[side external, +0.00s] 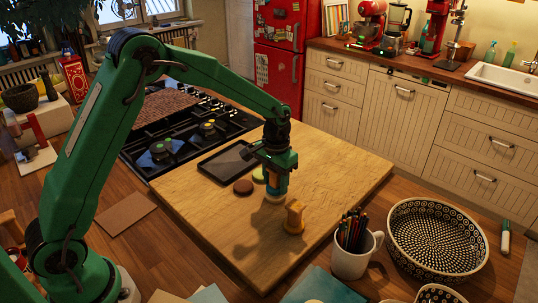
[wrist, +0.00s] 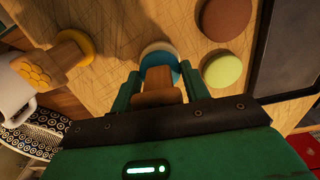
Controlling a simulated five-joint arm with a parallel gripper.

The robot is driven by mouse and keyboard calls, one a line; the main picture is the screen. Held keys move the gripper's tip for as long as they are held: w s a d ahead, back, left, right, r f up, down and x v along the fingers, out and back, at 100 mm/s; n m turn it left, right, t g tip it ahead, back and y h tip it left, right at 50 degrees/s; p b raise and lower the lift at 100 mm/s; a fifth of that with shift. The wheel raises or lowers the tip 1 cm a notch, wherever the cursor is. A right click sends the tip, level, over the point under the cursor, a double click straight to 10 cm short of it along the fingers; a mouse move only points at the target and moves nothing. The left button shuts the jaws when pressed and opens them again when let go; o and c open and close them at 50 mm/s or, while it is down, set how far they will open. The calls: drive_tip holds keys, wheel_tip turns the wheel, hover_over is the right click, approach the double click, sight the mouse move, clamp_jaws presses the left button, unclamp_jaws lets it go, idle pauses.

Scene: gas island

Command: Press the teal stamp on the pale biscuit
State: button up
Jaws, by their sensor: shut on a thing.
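My gripper (side external: 278,163) points down over the wooden board (side external: 205,215). Its fingers (wrist: 160,88) are shut on the wooden handle of the teal stamp (side external: 272,185). In the wrist view the stamp's handle (wrist: 157,84) shows between the fingers, with its teal head beyond. The pale biscuit (side external: 275,199) lies directly under the stamp, and its rim (wrist: 153,47) peeks out past the teal head in the wrist view. The stamp looks upright and touching or very close to the biscuit; I cannot tell which. The biscuit's top is mostly hidden.
A yellow-based wooden stamp (side external: 294,218) stands in front. A pencil mug (side external: 350,262) and patterned bowl (side external: 436,240) stand at right. The board's right side is clear.

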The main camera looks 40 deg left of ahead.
drive_tip(key=shift+f, duration=0.65)
idle(0.9)
drive_tip(key=shift+r, duration=3.6)
